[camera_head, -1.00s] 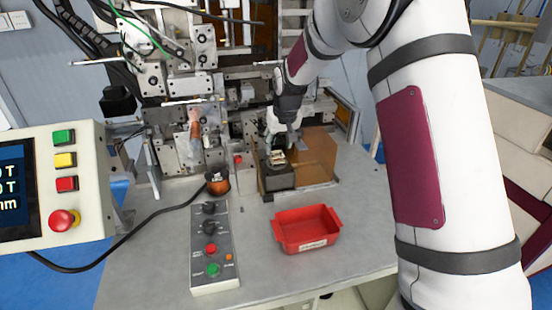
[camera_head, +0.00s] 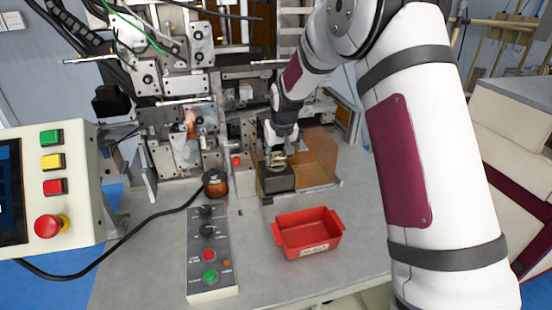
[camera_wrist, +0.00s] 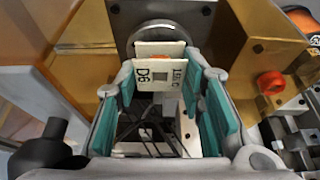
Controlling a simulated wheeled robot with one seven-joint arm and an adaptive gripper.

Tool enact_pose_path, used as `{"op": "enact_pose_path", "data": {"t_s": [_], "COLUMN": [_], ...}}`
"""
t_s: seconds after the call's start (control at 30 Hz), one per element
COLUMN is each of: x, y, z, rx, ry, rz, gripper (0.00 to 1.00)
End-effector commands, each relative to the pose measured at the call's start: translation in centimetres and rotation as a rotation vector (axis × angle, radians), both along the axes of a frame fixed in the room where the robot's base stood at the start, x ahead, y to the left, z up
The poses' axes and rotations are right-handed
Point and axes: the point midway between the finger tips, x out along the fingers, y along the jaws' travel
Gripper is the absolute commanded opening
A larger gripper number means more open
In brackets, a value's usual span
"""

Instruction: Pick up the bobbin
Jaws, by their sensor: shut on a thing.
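The bobbin (camera_wrist: 160,72) is a small cream piece with square flanges, dark lettering and a bit of orange at its middle. In the wrist view it sits between the teal pads of my gripper (camera_wrist: 165,95), which is shut on it. In the head view my gripper (camera_head: 279,150) points down over the dark block (camera_head: 277,180), with the bobbin (camera_head: 276,161) at its tips, just at the block's top. I cannot tell whether the bobbin touches the block. The fingers hide part of it.
A copper-coloured guard (camera_head: 316,158) stands close on the right of the block. The winding machine (camera_head: 190,110) rises behind and left. A red bin (camera_head: 308,233), a button panel (camera_head: 209,255) and a copper wire spool (camera_head: 215,183) are on the table (camera_head: 262,275).

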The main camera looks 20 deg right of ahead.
Motion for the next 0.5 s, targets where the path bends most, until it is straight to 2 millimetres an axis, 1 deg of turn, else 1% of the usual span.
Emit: {"op": "enact_pose_path", "data": {"t_s": [0.13,0.23,0.5], "x": [0.1,0.1,0.2], "y": [0.0,0.0,0.0], "z": [0.3,1.3,6.4], "rx": [0.0,0.0,0.0], "ry": [-0.001,-0.003,-0.004], "rz": [0.0,0.0,0.001], "gripper": [0.2,0.2,0.2]}}
